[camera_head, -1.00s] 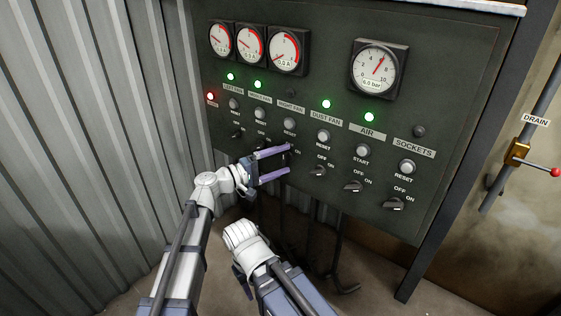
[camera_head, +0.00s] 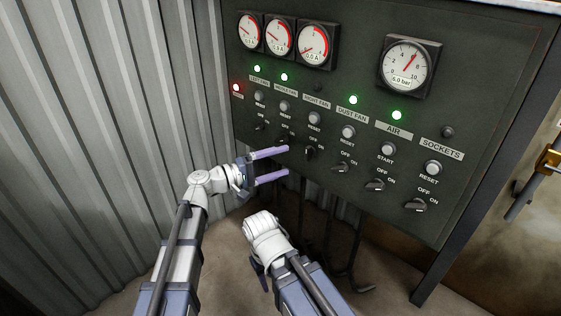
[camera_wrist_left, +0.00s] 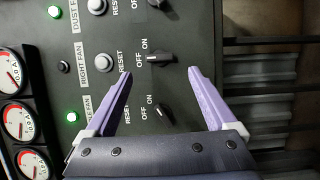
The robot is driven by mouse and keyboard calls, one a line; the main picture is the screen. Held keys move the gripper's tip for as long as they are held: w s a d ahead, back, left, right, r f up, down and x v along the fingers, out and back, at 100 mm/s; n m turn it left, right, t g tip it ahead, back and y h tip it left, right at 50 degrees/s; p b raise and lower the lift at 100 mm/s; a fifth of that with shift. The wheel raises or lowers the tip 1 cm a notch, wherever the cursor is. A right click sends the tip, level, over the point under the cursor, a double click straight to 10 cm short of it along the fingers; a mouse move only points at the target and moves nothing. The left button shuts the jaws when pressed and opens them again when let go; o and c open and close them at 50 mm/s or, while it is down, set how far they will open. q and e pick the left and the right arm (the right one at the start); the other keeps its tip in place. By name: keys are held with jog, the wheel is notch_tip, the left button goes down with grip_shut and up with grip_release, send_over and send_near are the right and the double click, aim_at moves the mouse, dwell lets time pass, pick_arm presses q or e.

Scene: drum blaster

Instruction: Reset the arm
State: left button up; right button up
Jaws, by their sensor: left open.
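My left gripper (camera_head: 284,161) is open and empty in front of the dark control panel (camera_head: 470,100), at the lower left of its knob row. Its purple fingers point at the panel. The black right fan knob (camera_head: 310,153) is just right of the fingertips in the head view. In the left wrist view the open fingers (camera_wrist_left: 160,75) show with a knob (camera_wrist_left: 163,112) between them, apart from both, and the right fan knob (camera_wrist_left: 160,58) beyond the tips.
The panel has several gauges (camera_head: 408,68), reset buttons and knobs. Green lamps are lit at dust fan (camera_head: 353,99) and air (camera_head: 397,115); the right fan lamp (camera_head: 317,87) is dark. A corrugated wall (camera_head: 90,130) stands left. Dark pipes (camera_head: 340,245) hang below.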

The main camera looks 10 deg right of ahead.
pick_arm(q)
jog(key=s+a+f+m+g+y, duration=0.1)
jog(key=s+a+f+y, duration=0.35)
jog(key=f, duration=0.35)
jog(key=s+a+f+m+g+y, duration=0.1)
jog(key=s+a+f+m+y, duration=0.1)
jog(key=s+a+f+y, duration=0.4)
jog(key=s+a+f+g+y, duration=0.1)
jog(key=s+a+f+y, duration=0.25)
jog(key=a, duration=0.55)
jog(key=s+a+f+g+y, duration=0.1)
jog(key=s+a+f+y, duration=0.3)
jog(key=a, duration=0.5)
jog(key=s+d+r+m+p, duration=0.1)
jog(key=d+r+p, duration=0.2)
jog(key=r+p, duration=0.5)
jog(key=s+d+r+m+p, duration=0.1)
jog(key=d+r+p, duration=0.3)
jog(key=r+p, duration=0.5)
jog(key=s+d+r+m+p, duration=0.2)
jog(key=d+r+p, duration=0.2)
jog(key=r+p, duration=0.4)
jog(key=shift+s+r+g+y+p, duration=0.15)
jog(key=shift+s+g+y+p, duration=0.15)
jog(key=shift+g+p, duration=0.1)
jog(key=shift+d, duration=0.1)
